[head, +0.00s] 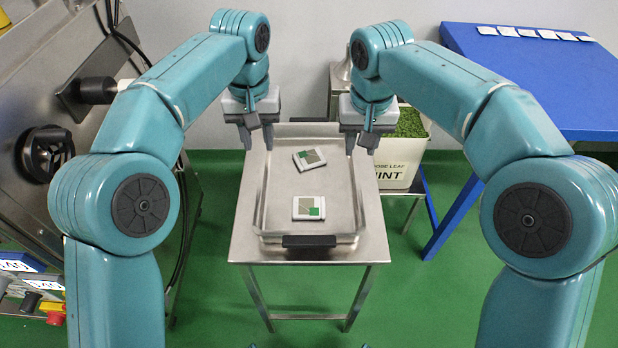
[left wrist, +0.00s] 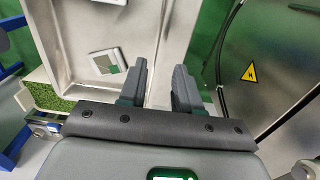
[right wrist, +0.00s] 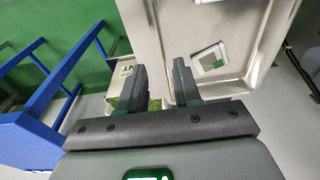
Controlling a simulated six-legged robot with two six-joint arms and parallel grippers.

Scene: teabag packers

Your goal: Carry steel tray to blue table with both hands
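The steel tray (head: 345,222) lies flat on a small steel table (head: 245,235), with two white-and-green packets (head: 310,157) (head: 308,208) in it. A black handle (head: 309,241) shows at its near end. My left gripper (head: 256,141) is at the tray's far left corner, fingers apart and empty. My right gripper (head: 361,144) is at the far right corner, also open and empty. In the wrist views, the tray's side edge shows near the gap between the fingers of the left gripper (left wrist: 158,88) and right gripper (right wrist: 162,86). I cannot tell whether they touch it. The blue table (head: 535,85) stands at the right back.
A white bin of green leaf (head: 398,168) stands behind the tray on the right. Several white packets (head: 535,33) line the blue table's back edge; its front is clear. Steel machinery (head: 50,130) fills the left side. Green floor is open around the small table.

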